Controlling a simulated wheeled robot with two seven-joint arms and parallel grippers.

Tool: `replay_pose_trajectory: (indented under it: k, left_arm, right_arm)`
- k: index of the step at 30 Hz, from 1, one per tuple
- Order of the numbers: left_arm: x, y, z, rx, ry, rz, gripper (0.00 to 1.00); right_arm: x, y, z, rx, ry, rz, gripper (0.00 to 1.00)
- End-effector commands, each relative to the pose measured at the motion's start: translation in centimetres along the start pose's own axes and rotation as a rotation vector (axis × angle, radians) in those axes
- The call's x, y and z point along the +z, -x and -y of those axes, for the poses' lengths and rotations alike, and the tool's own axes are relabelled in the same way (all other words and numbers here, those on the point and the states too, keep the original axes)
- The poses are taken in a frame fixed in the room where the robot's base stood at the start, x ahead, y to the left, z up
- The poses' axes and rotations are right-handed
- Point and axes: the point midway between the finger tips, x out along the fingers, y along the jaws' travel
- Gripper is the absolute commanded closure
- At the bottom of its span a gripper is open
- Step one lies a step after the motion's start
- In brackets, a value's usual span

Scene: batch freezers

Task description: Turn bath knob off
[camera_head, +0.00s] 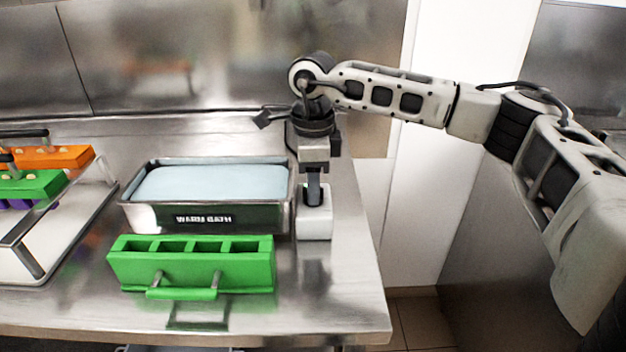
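The warm bath (240,216) is a steel tank with a dark green front labelled "WARM BATH" and pale blue liquid inside. A small white box (314,224) stands against its right side, near the right end of the table. My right gripper (314,200) points straight down over this box, with its dark fingertips at the top of it. The knob cannot be made out; the fingers cover the spot above the box. I cannot tell whether the fingers are open or closed on something. My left gripper is not in view.
A green mould (190,265) with empty compartments and a front handle stands before the bath. At the left, a tray (70,235) sits near orange (52,157) and green (35,187) moulds. The steel table (340,300) is clear at its front right corner.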

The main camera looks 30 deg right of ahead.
Motion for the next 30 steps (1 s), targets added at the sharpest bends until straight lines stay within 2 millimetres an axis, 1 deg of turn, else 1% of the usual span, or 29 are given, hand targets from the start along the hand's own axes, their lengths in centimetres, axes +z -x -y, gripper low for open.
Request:
replay_pose_trajectory:
  k: [5,9,20,26,30]
  left_arm:
    - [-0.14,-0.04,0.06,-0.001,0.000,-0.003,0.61]
    - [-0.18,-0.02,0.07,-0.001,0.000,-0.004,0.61]
    - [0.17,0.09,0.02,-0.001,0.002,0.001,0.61]
    - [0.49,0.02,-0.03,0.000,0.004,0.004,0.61]
    - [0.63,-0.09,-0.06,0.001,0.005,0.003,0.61]
  right_arm:
    - [-0.01,-0.01,0.00,0.000,0.000,0.000,0.65]
    - [-0.01,0.01,0.00,0.000,0.000,0.000,1.00]
    - [0.01,0.03,0.00,0.001,0.026,0.000,1.00]
    - [0.04,0.00,0.00,0.000,0.119,0.001,1.00]
    - [0.05,-0.04,0.00,0.001,0.226,0.001,1.00]
